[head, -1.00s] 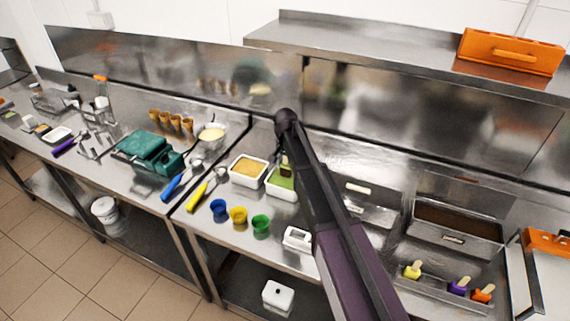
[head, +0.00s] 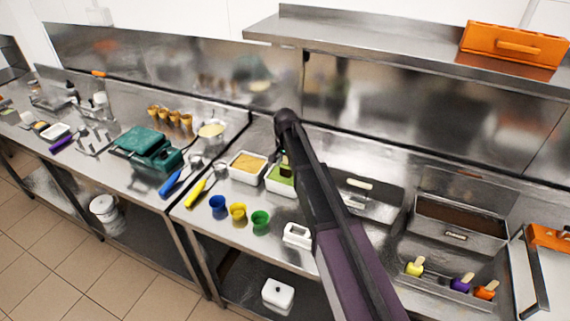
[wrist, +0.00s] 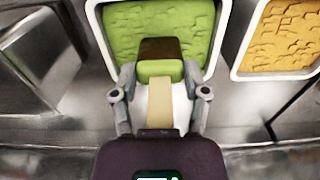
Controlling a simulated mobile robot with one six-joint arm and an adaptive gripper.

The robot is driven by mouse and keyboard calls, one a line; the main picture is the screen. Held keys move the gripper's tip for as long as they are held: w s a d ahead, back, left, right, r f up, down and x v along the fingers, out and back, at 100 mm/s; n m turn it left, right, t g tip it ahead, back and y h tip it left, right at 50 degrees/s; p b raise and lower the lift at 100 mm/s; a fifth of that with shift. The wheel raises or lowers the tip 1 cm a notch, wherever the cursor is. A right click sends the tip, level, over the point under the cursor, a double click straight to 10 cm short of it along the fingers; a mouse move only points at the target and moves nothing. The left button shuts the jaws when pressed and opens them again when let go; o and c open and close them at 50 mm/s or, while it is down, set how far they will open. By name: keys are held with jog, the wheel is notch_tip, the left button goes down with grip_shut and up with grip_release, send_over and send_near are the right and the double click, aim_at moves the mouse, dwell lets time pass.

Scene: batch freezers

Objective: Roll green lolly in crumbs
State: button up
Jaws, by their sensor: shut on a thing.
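The green lolly (wrist: 159,68) shows in the wrist view with a dark brown outer end and a green band next to its pale stick (wrist: 161,105). My gripper (wrist: 160,90) is shut on the stick, one finger on each side. The lolly's brown end overlaps the near part of a white-rimmed tray of green crumbs (wrist: 128,30); I cannot tell whether it touches them. In the head view my arm partly covers the green crumb tray (head: 277,188), and the lolly is only a small dark and green patch. A tray of golden crumbs (wrist: 284,32) stands beside it, also in the head view (head: 235,172).
Blue, yellow and green cups (head: 238,212) and a small white container (head: 297,235) stand in front of the trays. Yellow, purple and orange lollies (head: 462,282) stand at the right near a steel tub of brown contents (head: 460,240). A steel shelf (head: 400,60) overhangs the back.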

aim_at(282, 175)
jog(key=shift+f+b, duration=1.75)
jog(key=shift+f, duration=0.1)
jog(key=shift+d, duration=0.2)
jog(key=shift+s+d, duration=0.25)
jog(key=shift+d, duration=0.3)
jog(key=shift+w+a, duration=0.1)
jog(key=shift+a, duration=0.05)
jog(key=shift+w+a, duration=0.25)
jog(key=shift+a, duration=0.45)
jog(key=shift+w+a, duration=0.2)
jog(key=shift+a, duration=0.45)
jog(key=shift+d, duration=0.1)
